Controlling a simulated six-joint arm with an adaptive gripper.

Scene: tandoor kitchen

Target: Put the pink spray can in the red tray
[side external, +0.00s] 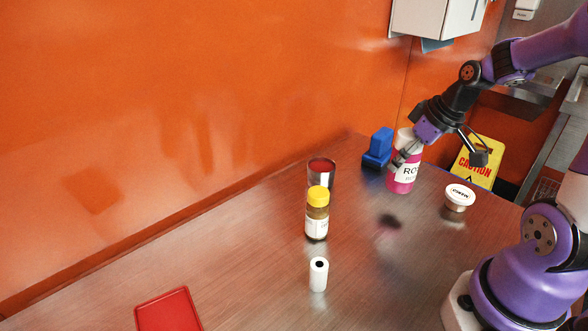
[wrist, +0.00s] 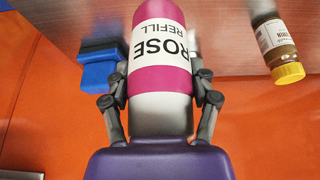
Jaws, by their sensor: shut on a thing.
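The pink spray can (side external: 403,180) has a white "ROSE REFILL" label; it also fills the middle of the wrist view (wrist: 160,80). My gripper (side external: 404,158) is shut on it, with a finger on each side of the can in the wrist view (wrist: 162,92). The can is close to upright and appears held above the table, with a dark shadow apart from its base in the side view. The red tray (side external: 168,310) lies at the front left of the side view, cut off by the lower edge, with its visible part empty. The can is far from it.
Between can and tray stand a yellow-capped jar (side external: 317,222), an open metal tin (side external: 321,172) and a white roll (side external: 318,274). A blue object (side external: 377,150) is behind the can; a white tub (side external: 459,197) is to its right. The orange wall (side external: 180,120) bounds the table.

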